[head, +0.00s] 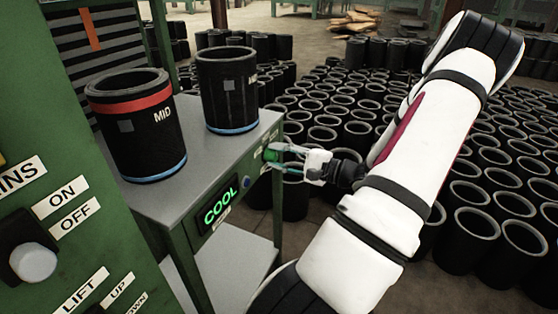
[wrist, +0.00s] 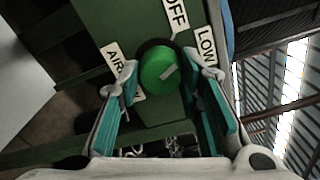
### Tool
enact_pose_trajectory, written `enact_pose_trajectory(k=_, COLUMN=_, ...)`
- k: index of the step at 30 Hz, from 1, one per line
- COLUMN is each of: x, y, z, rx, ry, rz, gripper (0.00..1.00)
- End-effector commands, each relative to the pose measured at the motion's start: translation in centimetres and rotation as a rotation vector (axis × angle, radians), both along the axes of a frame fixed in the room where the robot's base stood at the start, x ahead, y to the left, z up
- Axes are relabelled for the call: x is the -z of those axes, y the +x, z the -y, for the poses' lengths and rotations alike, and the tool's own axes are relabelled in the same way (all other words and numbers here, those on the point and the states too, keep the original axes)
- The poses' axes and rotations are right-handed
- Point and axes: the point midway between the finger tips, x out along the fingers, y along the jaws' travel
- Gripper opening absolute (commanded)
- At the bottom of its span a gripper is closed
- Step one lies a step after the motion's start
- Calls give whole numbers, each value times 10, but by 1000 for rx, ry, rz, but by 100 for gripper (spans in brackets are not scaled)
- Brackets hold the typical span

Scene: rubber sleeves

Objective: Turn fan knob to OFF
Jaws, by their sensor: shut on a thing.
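The round green fan knob (wrist: 158,78) is on the green panel in the wrist view. Its pale pointer mark slants to the upper right, roughly toward the LOW label (wrist: 206,46). The OFF label (wrist: 176,15) is above the knob and the AIR label (wrist: 115,58) is to its left. My gripper (wrist: 163,80) is shut on the knob, with one teal-padded finger on each side. In the head view the knob (head: 271,155) is at the far end of the bench front, and my gripper (head: 287,160) reaches it from the right.
Many black sleeves (head: 470,235) crowd the floor at right.

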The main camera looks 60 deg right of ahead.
Motion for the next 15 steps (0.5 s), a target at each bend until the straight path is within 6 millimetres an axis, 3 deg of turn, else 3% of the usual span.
enact_pose_trajectory(k=15, x=1, y=1, z=-1, rx=-3, ry=-328, rz=26, gripper=5)
